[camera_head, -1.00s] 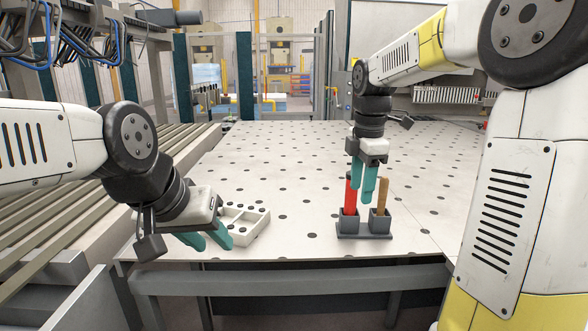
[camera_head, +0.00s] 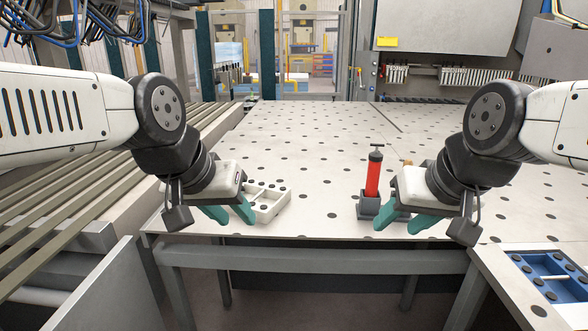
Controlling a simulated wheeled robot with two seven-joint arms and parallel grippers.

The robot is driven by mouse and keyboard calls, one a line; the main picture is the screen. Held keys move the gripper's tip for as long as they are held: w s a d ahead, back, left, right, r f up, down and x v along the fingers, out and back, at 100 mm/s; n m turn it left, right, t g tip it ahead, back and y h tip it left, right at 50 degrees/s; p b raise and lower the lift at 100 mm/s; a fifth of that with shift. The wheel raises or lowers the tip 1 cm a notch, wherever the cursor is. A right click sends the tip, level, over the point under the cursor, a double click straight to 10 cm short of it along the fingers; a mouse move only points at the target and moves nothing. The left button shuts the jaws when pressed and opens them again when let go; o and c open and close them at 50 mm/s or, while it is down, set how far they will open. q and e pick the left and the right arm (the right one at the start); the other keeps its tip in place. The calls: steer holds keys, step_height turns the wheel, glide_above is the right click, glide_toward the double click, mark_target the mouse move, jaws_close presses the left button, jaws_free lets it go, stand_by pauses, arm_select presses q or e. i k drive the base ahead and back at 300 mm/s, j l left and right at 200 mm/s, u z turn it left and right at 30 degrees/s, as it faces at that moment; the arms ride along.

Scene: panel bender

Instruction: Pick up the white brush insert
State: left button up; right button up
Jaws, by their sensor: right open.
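The white brush insert (camera_head: 268,199), a low white frame with black round tufts, lies on the perforated table near its front left. My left gripper (camera_head: 231,217) hangs just left of it and overlaps its left part in the picture. Its teal fingers are apart with nothing seen between them, and I cannot tell whether they touch the insert. My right gripper (camera_head: 400,224) is open near the table's front edge, in front of the grey holder (camera_head: 368,207), well right of the insert.
A blue insert (camera_head: 553,272) lies on a side surface at lower right.

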mark_target(266, 200)
steer(key=i+u, duration=0.15)
steer(key=u, duration=0.25)
steer(key=i+l+u, duration=0.1)
steer(key=u, duration=0.3)
steer(key=i+l+u, duration=0.15)
steer(key=u, duration=0.25)
